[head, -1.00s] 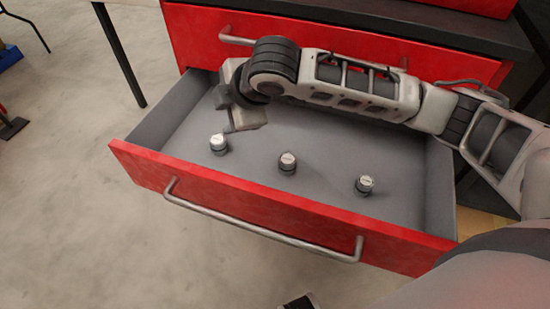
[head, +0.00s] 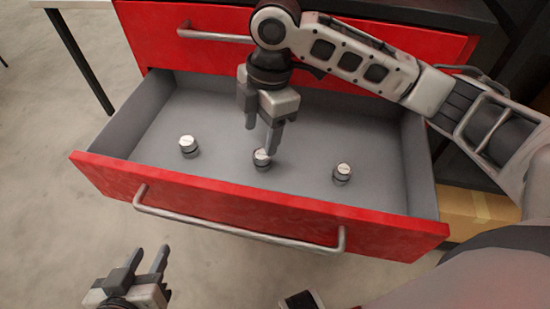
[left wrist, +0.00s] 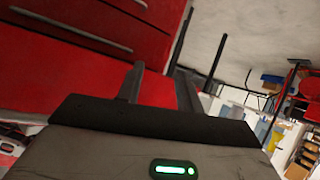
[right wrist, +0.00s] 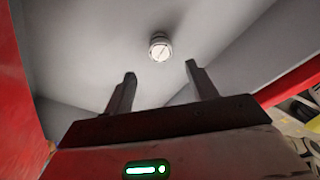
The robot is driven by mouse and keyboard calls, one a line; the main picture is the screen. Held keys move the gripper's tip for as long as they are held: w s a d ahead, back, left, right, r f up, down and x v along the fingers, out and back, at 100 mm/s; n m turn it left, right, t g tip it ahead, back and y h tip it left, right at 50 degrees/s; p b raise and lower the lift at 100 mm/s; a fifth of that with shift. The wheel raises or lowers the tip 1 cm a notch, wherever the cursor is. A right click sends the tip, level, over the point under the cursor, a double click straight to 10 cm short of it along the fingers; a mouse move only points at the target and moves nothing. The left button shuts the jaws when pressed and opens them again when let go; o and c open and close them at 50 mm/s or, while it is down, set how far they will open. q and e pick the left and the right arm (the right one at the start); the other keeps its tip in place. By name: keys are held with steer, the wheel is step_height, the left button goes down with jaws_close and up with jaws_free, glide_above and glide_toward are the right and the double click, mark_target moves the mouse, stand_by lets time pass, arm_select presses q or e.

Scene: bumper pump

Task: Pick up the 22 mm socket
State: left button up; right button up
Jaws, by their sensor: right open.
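Three small metal sockets stand in the open drawer: a left one (head: 188,146), a middle one (head: 262,159) and a right one (head: 342,174). Their top markings are too small to read, so I cannot tell which is 22 mm. My right gripper (head: 260,138) points down into the drawer, open and empty, its fingers partly in front of the middle socket. In the right wrist view one socket (right wrist: 160,46) shows beyond and between the open fingertips (right wrist: 160,72). My left gripper (head: 148,258) is open and empty in front of the drawer.
The grey drawer (head: 155,110) has a red front (head: 250,207) with a long metal handle (head: 235,232). A shut red drawer (head: 150,30) is above and behind it. The drawer floor around the sockets is clear.

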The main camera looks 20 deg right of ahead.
mark_target(262, 154)
steer(key=shift+s+d+f, duration=0.1)
steer(key=shift+s+f, duration=0.05)
steer(key=shift+f, duration=0.35)
steer(key=f, duration=0.2)
steer(key=f+b, duration=0.1)
steer(key=f, duration=0.1)
steer(key=f+b, duration=0.1)
steer(key=f, duration=0.1)
steer(key=shift+a+f, duration=0.25)
arm_select(q)
steer(key=shift+g, duration=0.5)
steer(key=f, duration=0.2)
steer(key=d+f, duration=0.1)
steer(key=f, duration=0.1)
steer(key=shift+d+f, duration=0.15)
steer(key=shift+f, duration=0.05)
arm_select(e)
steer(key=shift+r, duration=0.1)
steer(key=c, duration=1.1)
